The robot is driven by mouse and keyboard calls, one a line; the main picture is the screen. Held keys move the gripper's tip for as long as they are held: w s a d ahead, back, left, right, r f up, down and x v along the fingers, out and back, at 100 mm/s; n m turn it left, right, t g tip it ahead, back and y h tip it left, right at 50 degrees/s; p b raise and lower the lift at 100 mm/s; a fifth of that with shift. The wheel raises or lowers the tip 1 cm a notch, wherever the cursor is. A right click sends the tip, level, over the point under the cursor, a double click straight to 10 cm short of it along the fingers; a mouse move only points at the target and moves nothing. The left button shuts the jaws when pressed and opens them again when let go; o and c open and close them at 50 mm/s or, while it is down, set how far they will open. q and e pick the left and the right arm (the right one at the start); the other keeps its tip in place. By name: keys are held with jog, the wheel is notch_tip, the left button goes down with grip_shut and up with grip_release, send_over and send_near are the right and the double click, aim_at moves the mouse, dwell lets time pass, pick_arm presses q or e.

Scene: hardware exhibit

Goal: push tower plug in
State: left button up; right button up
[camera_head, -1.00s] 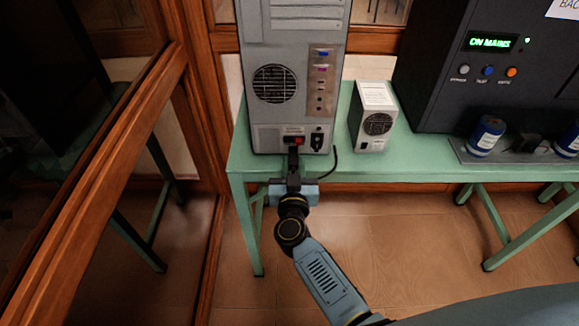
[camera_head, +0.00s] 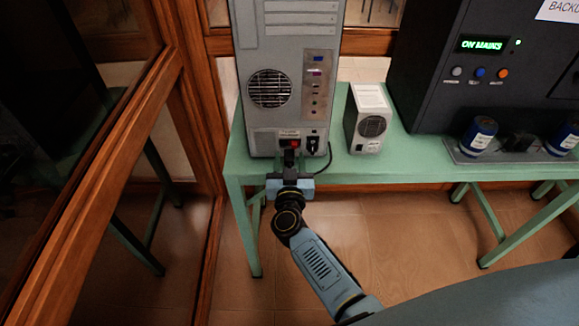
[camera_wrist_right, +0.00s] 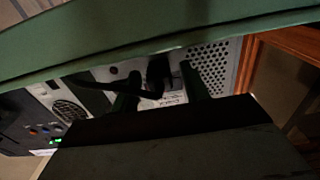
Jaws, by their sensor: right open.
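The grey computer tower (camera_head: 260,50) stands upright on the green table, its rear panel towards me. The black tower plug (camera_head: 312,145) sits at the panel's lower right, beside a red switch (camera_head: 292,143). Its cable curves away to the right. How deep the plug sits cannot be told. My right gripper (camera_head: 290,160) is low in front of the panel, a little left of the plug in the head view. In the right wrist view, the open fingers (camera_wrist_right: 162,88) point at the panel, with the dark plug (camera_wrist_right: 158,72) showing between them; contact cannot be told. My left gripper is out of view.
A small white box with a fan (camera_head: 370,125) stands right of the tower. A black backup unit (camera_head: 430,80) reading "ON MAINS" stands farther right. The green table's front edge (camera_head: 400,175) lies close to my right gripper. A wood-framed glass partition (camera_head: 150,120) is at left.

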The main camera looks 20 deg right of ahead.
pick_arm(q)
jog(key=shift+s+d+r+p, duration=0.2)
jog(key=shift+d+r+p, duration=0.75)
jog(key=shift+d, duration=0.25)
pick_arm(e)
jog(key=v, duration=1.3)
jog(key=shift+s, duration=0.2)
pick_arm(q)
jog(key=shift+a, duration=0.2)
pick_arm(e)
jog(key=shift+a, duration=0.1)
